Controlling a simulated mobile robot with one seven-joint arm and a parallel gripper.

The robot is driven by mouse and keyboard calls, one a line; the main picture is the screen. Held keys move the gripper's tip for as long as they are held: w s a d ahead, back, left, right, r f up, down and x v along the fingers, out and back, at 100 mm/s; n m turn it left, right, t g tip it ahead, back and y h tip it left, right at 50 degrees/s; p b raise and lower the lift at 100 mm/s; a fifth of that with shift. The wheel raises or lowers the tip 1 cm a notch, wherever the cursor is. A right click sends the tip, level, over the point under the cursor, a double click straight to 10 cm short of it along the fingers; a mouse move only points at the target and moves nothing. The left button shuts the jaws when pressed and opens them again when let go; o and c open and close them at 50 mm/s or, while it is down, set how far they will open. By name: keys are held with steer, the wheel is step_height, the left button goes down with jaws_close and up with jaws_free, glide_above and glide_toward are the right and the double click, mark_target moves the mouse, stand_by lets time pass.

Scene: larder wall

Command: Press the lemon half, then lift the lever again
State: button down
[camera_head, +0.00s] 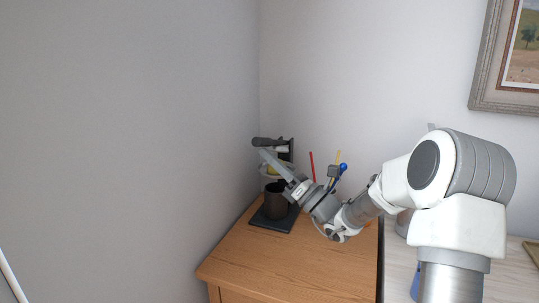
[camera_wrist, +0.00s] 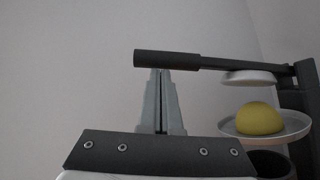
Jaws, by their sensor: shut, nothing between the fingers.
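My gripper (camera_wrist: 159,72) is shut and empty. Its fingertips end at the lower edge of the dark lever handle (camera_wrist: 166,60); I cannot tell whether they touch it. In the head view my gripper (camera_head: 260,152) reaches up and left to the handle (camera_head: 268,142). The lever runs about level to the dark post (camera_wrist: 305,80). A white pressing disc (camera_wrist: 249,77) hangs from the lever, with a gap above the yellow lemon half (camera_wrist: 260,118). The lemon lies dome up in a white dish (camera_wrist: 228,125). A dark cup (camera_head: 275,202) stands below the dish.
The press stands on a dark base (camera_head: 267,222) at the back corner of a wooden cabinet top (camera_head: 270,262), near the walls. A holder with red, yellow and blue items stands to its right, partly behind my arm. The front of the top is clear.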

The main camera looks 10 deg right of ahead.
steer(key=w+d+r+m+t+h+p, duration=0.25)
steer(key=r+m+h+p, duration=0.55)
steer(key=p, duration=1.1)
steer(key=w+d+r+m+p, duration=0.1)
steer(key=w+d+r+p, duration=0.2)
steer(key=w+d+r, duration=0.1)
steer(key=w+d+r+m+y+p, duration=0.1)
steer(key=w+d+r+p, duration=0.3)
steer(key=w, duration=0.5)
steer(key=shift+r+g, duration=0.35)
steer(key=shift+r, duration=0.5)
steer(key=shift+r, duration=0.15)
